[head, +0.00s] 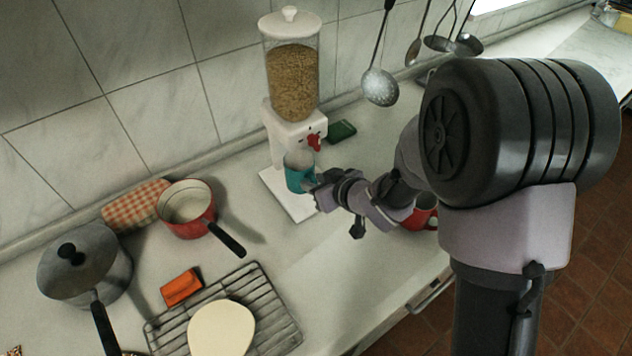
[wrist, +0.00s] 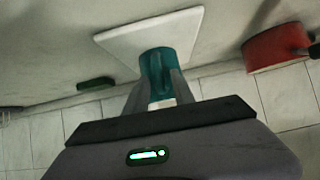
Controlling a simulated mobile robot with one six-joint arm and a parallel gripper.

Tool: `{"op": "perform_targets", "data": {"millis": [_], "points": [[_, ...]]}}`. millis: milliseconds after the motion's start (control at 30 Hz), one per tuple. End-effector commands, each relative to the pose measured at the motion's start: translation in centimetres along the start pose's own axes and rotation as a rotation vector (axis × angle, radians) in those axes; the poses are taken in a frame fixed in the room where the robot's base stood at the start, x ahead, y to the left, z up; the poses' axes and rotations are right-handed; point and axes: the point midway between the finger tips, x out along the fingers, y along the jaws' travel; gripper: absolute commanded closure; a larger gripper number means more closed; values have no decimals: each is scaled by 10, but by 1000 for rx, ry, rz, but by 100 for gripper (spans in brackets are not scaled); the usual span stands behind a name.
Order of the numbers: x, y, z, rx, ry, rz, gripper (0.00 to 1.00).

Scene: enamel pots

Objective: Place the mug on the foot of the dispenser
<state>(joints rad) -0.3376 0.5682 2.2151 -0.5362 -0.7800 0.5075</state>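The teal mug (head: 297,180) is upright below the red spout of the cereal dispenser (head: 292,85), over the white square foot (head: 294,208). Whether its base touches the foot is hard to tell. My gripper (head: 313,188) reaches in from the right and is shut on the mug. In the wrist view the mug (wrist: 157,68) sits between my two fingers (wrist: 158,95), with the foot (wrist: 125,40) beyond it. The dispenser body is not clear in the wrist view.
A red pan (head: 187,210) and a checked cloth bundle (head: 135,204) stand left of the dispenser. A green object (head: 342,131) lies right of it. A red mug (head: 424,214) is partly behind my arm. A wire rack (head: 275,318) lies in front.

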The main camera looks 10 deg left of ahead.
Motion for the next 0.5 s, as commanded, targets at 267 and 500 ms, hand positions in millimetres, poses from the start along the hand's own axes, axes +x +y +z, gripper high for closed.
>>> {"op": "perform_targets", "data": {"millis": [267,500], "points": [[-42,1,-8,1,1,3,70],[-105,1,-7,1,1,2,70]]}}
